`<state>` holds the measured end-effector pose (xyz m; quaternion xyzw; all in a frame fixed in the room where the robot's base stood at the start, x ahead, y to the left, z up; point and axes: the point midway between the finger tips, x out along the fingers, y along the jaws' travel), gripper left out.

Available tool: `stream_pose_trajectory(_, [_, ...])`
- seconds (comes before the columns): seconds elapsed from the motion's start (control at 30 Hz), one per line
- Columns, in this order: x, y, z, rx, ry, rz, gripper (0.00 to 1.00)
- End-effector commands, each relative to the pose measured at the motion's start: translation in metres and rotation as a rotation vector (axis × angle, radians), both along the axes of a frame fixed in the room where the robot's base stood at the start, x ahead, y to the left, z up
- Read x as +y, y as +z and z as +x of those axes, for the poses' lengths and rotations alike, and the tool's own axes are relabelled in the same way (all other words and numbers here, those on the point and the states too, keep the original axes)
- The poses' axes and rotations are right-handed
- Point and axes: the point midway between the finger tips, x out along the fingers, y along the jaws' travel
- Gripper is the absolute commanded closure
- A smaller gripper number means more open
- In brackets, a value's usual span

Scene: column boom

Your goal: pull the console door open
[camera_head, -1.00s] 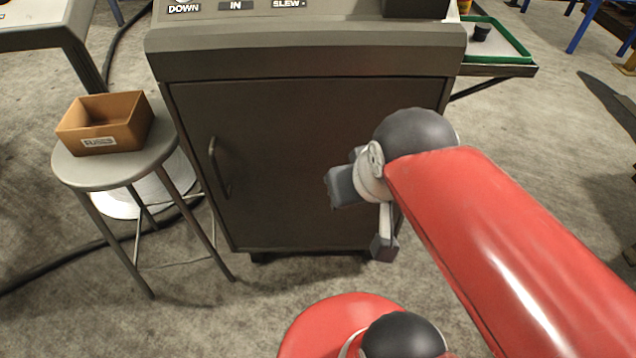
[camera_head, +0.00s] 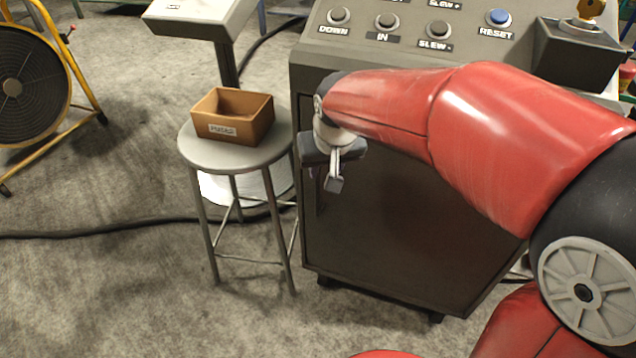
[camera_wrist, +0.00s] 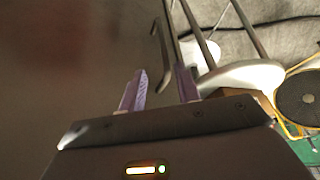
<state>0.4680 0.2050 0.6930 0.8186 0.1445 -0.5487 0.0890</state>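The console door (camera_head: 400,220) is a dark flat panel on the front of the grey console, and it looks shut. It also fills the left of the wrist view (camera_wrist: 60,70). The door handle (camera_wrist: 171,45) is a dark bar standing off the door, just beyond my fingertips. I cannot tell whether either finger touches the handle.
A round metal stool (camera_head: 190,150) stands close left of the console and carries a brown fuse box (camera_head: 232,116). A yellow-framed fan (camera_head: 30,85) is at the far left. Buttons line the console top (camera_head: 415,50). A black cable (camera_head: 100,231) crosses otherwise open floor.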

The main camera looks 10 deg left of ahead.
Motion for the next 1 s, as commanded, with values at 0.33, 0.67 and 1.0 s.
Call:
stream_pose_trajectory(0.33, [0.014, -0.038, 0.015, 0.000, 0.009, -0.012, 0.68])
stream_pose_trajectory(0.67, [0.019, -0.073, 0.030, -0.003, 0.011, -0.010, 0.68])
stream_pose_trajectory(1.0, [0.020, -0.076, 0.031, -0.003, 0.010, -0.008, 0.71])
